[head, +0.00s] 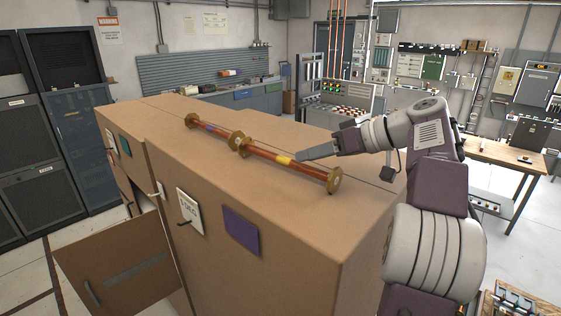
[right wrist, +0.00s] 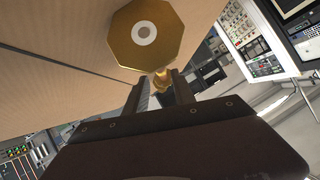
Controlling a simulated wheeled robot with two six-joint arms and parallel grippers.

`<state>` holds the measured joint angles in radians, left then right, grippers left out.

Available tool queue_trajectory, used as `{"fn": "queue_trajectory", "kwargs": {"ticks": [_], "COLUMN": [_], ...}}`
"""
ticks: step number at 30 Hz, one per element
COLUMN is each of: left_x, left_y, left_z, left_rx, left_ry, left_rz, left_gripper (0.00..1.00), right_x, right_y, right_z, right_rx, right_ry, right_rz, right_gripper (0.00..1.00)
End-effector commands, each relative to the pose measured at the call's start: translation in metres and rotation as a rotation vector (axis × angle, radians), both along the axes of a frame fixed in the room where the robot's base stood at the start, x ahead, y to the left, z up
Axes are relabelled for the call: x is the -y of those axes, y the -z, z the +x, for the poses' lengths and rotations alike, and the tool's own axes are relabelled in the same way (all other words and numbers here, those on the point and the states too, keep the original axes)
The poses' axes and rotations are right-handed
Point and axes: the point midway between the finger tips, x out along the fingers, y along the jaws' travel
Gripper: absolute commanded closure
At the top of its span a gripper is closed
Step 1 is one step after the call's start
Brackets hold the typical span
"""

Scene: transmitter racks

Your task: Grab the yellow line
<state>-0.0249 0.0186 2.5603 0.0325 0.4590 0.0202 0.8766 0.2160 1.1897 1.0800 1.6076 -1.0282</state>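The yellow line is a copper-coloured rod (head: 308,169) with a yellow band (head: 284,160) and brass flanges at its ends. It lies on top of the large tan cabinet. My right gripper (head: 300,157) is beside the yellow band, just to its right in the head view. In the right wrist view a brass octagonal flange (right wrist: 146,34) shows beyond the fingers. My right gripper (right wrist: 160,86) has a gap between its fingers, with a smaller brass part (right wrist: 161,79) seen in line with the gap. I cannot tell whether the fingers touch the line. My left gripper is not in view.
A second copper rod (head: 218,131) with a purple-blue band lies end to end behind the yellow one. The tan cabinet (head: 290,225) has an open door (head: 120,262) at its front left. A wooden table (head: 508,156) stands at right. Cabinet top around the rods is clear.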

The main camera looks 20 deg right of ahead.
Motion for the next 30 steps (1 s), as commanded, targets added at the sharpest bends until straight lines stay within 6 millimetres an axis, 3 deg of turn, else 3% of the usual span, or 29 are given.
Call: {"fn": "queue_trajectory", "kwargs": {"ticks": [8,13,18,24,27,30], "left_x": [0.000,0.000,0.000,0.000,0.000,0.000], "left_y": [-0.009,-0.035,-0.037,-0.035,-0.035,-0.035], "left_z": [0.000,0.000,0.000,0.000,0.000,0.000], "left_rx": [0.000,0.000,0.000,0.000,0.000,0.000], "left_ry": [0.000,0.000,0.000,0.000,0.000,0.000], "left_rz": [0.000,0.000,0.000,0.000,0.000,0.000], "left_gripper": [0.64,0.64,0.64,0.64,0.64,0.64], "right_x": [-0.011,-0.027,-0.036,-0.036,-0.036,-0.036], "right_y": [0.007,0.013,0.028,0.030,0.029,0.029], "right_z": [0.015,0.039,0.052,0.053,0.053,0.053], "right_rx": [0.000,-0.004,-0.001,0.001,0.001,0.001], "right_ry": [-0.001,-0.004,-0.001,0.000,0.000,0.000], "right_rz": [-0.001,0.003,0.000,-0.001,-0.001,-0.001], "right_gripper": [0.69,0.69,0.69,0.69,0.97,1.00]}}
